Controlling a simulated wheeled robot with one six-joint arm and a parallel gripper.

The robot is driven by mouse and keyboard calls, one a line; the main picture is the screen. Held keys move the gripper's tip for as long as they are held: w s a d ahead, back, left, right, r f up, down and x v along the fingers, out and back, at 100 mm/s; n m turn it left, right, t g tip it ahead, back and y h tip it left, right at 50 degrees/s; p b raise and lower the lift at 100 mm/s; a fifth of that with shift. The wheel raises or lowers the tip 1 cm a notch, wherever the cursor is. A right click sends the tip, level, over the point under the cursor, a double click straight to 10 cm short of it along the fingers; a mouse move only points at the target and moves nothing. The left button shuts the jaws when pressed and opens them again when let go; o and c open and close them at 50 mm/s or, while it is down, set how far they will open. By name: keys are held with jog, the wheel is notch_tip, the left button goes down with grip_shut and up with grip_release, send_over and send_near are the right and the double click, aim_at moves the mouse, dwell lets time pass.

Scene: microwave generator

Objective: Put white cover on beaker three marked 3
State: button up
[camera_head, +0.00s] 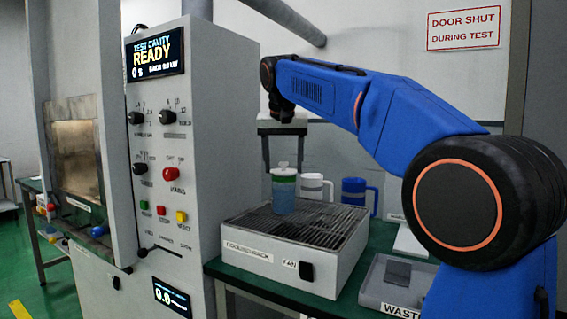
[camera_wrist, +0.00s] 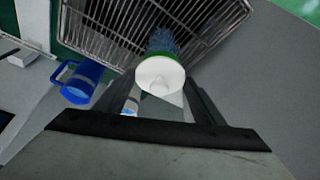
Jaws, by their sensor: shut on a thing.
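A clear beaker (camera_head: 284,197) with blue contents and a green band near its top stands on the cooling rack. Its number cannot be read in either view. The white cover (camera_head: 284,172) with a small knob is at the beaker's mouth. In the wrist view the cover (camera_wrist: 160,73) hides the mouth, with the green band and blue beaker (camera_wrist: 162,42) just beyond. My gripper (camera_head: 283,160) points down from above, its fingers on either side of the cover and shut on it. Whether the cover is fully seated cannot be told.
The cooling rack (camera_head: 330,262) has a slatted top. A white mug (camera_head: 311,188) and a blue mug (camera_head: 353,188) stand behind the beaker; the blue mug (camera_wrist: 83,80) is at left in the wrist view. The control panel (camera_head: 160,130) rises at left. A grey waste tray (camera_head: 385,285) is at right.

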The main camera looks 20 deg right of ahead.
jog(key=shift+f, duration=0.15)
jog(key=o, duration=1.5)
jog(key=shift+o, duration=0.2)
jog(key=shift+r, duration=3.45)
